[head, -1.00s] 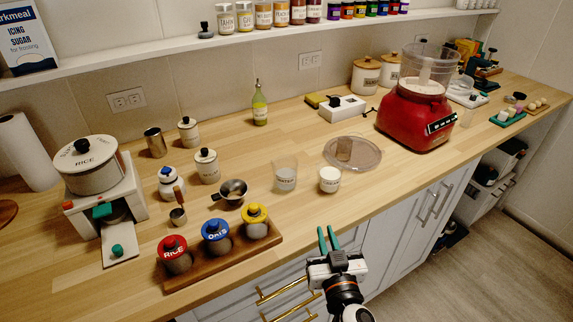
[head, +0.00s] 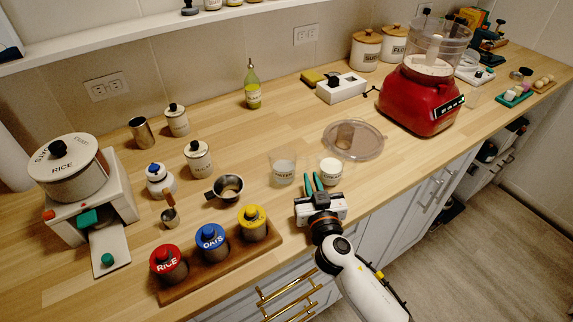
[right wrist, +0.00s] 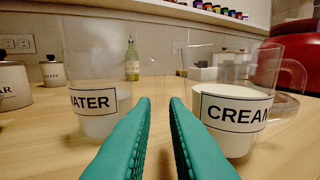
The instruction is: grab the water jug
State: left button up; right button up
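The water jug (head: 284,171) is a clear jug with a WATER label, standing upright on the wooden counter. It shows at the left in the right wrist view (right wrist: 92,105). A similar jug labelled CREAM (head: 331,170) stands just to its right; it also shows in the right wrist view (right wrist: 236,115). My right gripper (head: 315,182) has green fingers, open with a narrow gap and nothing between them. In the right wrist view its fingertips (right wrist: 159,103) point at the space between the two jugs, apart from both. My left gripper is not in view.
A round clear lid (head: 368,146) lies behind the cream jug, with a red food processor (head: 418,100) to the right. A measuring cup (head: 228,187) and a wooden rack (head: 268,240) of lidded jars stand left.

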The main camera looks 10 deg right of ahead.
aim_at(308, 169)
jog(key=w+p, duration=0.1)
jog(key=w, duration=0.4)
jog(key=shift+w+d, duration=0.1)
jog(key=shift+c, duration=0.3)
grip_shut()
jog(key=shift+r, duration=0.2)
